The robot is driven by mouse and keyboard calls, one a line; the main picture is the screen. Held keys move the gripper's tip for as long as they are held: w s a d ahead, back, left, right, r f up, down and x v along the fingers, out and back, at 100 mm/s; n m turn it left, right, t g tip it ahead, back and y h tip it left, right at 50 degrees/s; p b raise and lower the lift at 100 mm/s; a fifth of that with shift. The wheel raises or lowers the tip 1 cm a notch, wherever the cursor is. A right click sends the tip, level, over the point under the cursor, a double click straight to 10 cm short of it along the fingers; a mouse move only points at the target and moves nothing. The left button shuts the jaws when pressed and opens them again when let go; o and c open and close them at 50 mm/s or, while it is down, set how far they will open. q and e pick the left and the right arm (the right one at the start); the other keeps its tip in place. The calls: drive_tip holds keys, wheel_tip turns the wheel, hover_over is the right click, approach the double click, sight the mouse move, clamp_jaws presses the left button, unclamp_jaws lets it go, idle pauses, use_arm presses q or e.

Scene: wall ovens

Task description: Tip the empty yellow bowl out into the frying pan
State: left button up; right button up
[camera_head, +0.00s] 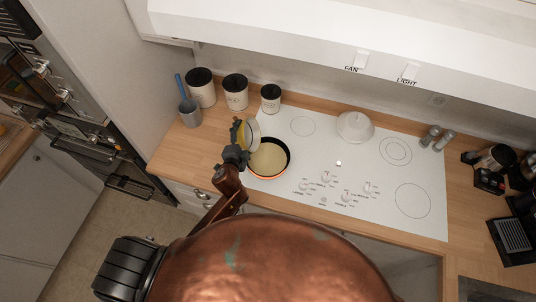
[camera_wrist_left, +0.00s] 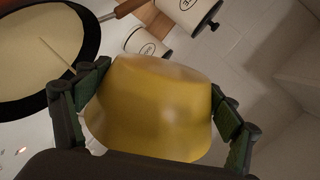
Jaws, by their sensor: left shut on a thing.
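The yellow bowl (camera_head: 240,131) is tipped on its side, with its pale opening facing right, at the upper left rim of the frying pan. My left gripper (camera_head: 241,148) is shut on the bowl. In the left wrist view the yellow bowl (camera_wrist_left: 152,105) sits between the two fingers. The frying pan (camera_head: 269,158) has a dark rim, an orange outside and a cream-coloured inside, and rests on the left of the white cooktop. The pan (camera_wrist_left: 42,45) also shows at the upper left of the left wrist view. My right gripper is in neither view.
Several black-lidded canisters (camera_head: 235,92) stand behind the bowl, with a grey container (camera_head: 190,112) at their left. A white dome-shaped item (camera_head: 355,126) and two shakers (camera_head: 437,138) stand to the right. The cooktop (camera_head: 330,160) is mostly clear; a hood hangs above.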

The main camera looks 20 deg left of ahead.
use_arm(q)
drive_tip(key=f+n, duration=0.1)
drive_tip(key=a+f+n+h, duration=0.1)
drive_tip(key=f+n+h, duration=0.1)
drive_tip(key=shift+w+a, duration=0.2)
drive_tip(key=shift+a, duration=0.15)
drive_tip(key=a+f+n+h+b, duration=0.1)
drive_tip(key=a+f+n, duration=0.2)
drive_tip(key=a+f+n+t+h+b, duration=0.1)
drive_tip(key=a+f+n+b, duration=0.1)
drive_tip(key=a+f+n, duration=0.1)
drive_tip(key=shift+n+t+h+b, duration=0.3)
drive_tip(key=shift+n+h, duration=0.1)
drive_tip(key=shift+n, duration=0.1)
wheel_tip(320, 180, up, 6)
drive_tip(key=p, duration=0.6)
drive_tip(key=shift+s, duration=0.1)
